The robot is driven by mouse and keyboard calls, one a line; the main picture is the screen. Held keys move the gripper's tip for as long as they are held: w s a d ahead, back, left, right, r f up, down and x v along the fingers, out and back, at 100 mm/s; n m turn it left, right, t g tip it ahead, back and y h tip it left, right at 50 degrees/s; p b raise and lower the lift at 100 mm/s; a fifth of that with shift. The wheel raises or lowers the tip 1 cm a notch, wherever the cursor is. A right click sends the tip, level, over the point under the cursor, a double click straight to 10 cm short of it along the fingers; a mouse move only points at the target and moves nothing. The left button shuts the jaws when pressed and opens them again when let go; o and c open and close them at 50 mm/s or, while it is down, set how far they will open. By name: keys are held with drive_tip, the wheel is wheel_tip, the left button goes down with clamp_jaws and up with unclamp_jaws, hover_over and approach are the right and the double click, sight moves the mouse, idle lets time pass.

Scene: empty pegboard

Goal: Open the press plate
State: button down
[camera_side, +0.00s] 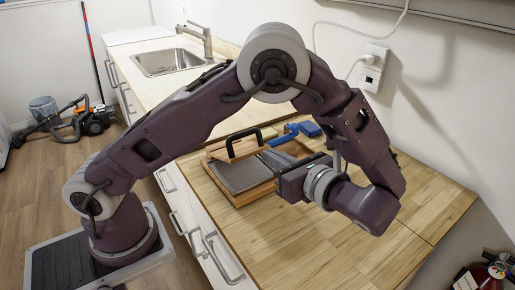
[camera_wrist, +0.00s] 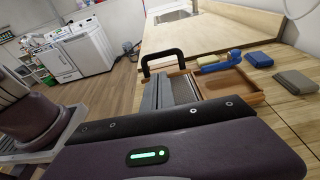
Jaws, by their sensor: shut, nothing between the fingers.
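The press (camera_side: 240,196) is a wooden tray on the counter, and it also shows in the wrist view (camera_wrist: 250,97). A grey textured plate (camera_side: 238,176) lies in it, seen edge-on with ridges in the wrist view (camera_wrist: 182,90). A black handle (camera_side: 244,136) stands upright on a wooden bar, and it rises at the press's left side in the wrist view (camera_wrist: 162,58). My gripper (camera_side: 284,184) is shut and empty at the press's right side in the side view. Its fingertips are hard to make out, so I cannot tell whether they touch the press.
A blue brush-like tool (camera_side: 288,136), a blue block (camera_side: 310,129) and a grey-brown block (camera_wrist: 294,81) lie behind or beside the press. The sink (camera_side: 167,62) is farther back. The counter front right is bare. A wall with a socket (camera_side: 374,64) bounds the right.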

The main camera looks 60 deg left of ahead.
drive_tip(key=x, duration=0.9)
drive_tip(key=shift+a, duration=0.15)
drive_tip(key=shift+r, duration=0.1)
